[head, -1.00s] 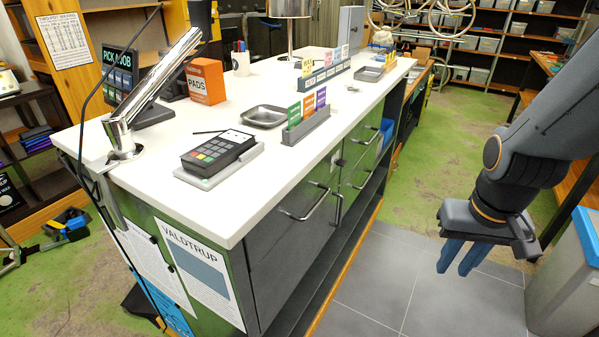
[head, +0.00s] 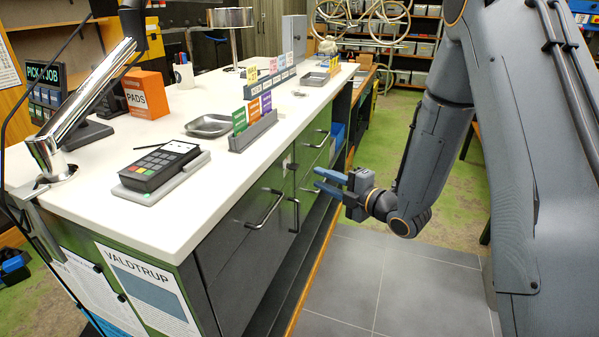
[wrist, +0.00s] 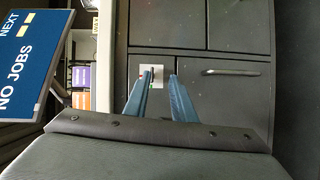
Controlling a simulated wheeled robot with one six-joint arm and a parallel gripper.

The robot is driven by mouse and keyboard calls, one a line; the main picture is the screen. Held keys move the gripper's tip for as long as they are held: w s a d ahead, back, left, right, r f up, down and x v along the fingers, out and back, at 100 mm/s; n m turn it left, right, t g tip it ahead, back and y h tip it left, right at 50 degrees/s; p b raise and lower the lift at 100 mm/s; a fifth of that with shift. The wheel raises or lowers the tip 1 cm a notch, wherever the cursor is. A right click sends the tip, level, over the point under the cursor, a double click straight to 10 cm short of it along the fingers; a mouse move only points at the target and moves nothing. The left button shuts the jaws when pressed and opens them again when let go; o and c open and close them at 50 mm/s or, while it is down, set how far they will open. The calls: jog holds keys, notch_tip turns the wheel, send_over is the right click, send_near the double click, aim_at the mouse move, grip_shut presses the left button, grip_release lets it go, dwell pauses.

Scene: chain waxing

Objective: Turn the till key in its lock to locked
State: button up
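The till lock shows as a small pale square plate (wrist: 158,84) on the grey drawer front in the wrist view, with a dark slim part at its middle that looks like the key; its turn angle is too small to read.
Drawer handles (head: 264,209) stick out from the counter front near the lock. The white countertop (head: 215,172) carries a card terminal (head: 158,165), a metal tray (head: 209,125) and a card holder (head: 253,131). The tiled floor (head: 385,285) beside the counter is clear.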

aim_at(293, 166)
jog(key=w+a+n+y+p, duration=0.1)
jog(key=w+a+p, duration=0.1)
jog(key=w+a, duration=0.2)
jog(key=shift+w+a+r+n+y, duration=0.2)
jog(key=shift+a+r+n+y, duration=0.15)
jog(key=shift+a, duration=1)
grip_shut()
